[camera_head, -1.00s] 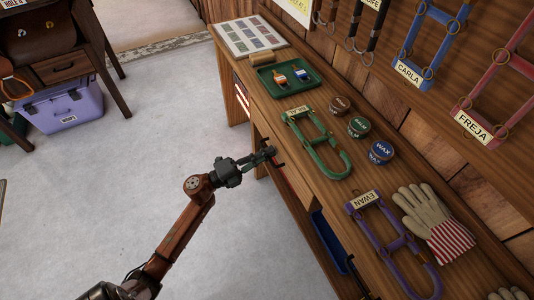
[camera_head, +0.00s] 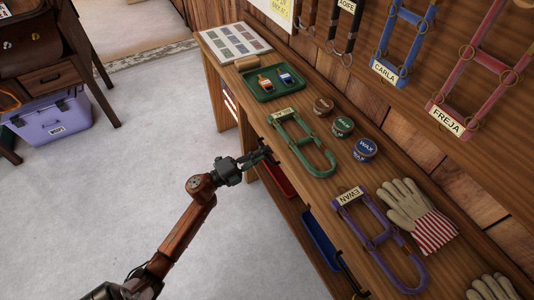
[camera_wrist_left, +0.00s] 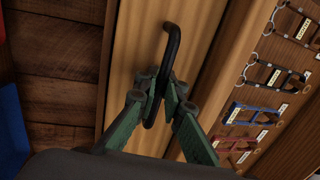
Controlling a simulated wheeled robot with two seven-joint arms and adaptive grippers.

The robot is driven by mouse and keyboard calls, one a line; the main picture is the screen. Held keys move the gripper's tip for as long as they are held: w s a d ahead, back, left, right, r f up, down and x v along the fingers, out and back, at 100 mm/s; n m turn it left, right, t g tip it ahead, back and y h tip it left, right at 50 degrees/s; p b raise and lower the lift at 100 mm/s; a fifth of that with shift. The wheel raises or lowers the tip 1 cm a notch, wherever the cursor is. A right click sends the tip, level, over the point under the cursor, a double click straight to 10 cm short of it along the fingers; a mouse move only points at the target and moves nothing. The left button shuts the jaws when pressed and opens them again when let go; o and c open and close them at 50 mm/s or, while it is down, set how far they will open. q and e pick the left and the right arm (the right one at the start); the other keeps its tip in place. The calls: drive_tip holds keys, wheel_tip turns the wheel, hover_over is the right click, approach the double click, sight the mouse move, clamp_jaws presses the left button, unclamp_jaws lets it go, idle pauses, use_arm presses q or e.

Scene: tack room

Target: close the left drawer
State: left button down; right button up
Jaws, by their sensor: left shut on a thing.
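My left gripper (camera_head: 265,156) is at the front edge of the wooden bench (camera_head: 219,75), below the green halter. In the left wrist view, my gripper's green fingers (camera_wrist_left: 158,95) are shut around a black bar handle (camera_wrist_left: 173,45). The handle is fixed to a light wooden drawer front (camera_wrist_left: 138,55). In the head view the arm and fingers partly cover this drawer, and how far it stands out is hard to tell. My right gripper is not in view.
On the bench lie a green halter (camera_head: 287,138), a green tray (camera_head: 262,96), several tins (camera_head: 364,150), a purple halter (camera_head: 373,237) and gloves (camera_head: 407,204). Red (camera_head: 278,178) and blue (camera_head: 319,240) trays sit below.

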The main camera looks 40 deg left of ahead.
use_arm(q)
drive_tip(key=c, duration=2.3)
unclamp_jaws()
drive_tip(key=shift+w, duration=0.1)
drive_tip(key=shift+c, duration=0.2)
drive_tip(key=v, duration=1.2)
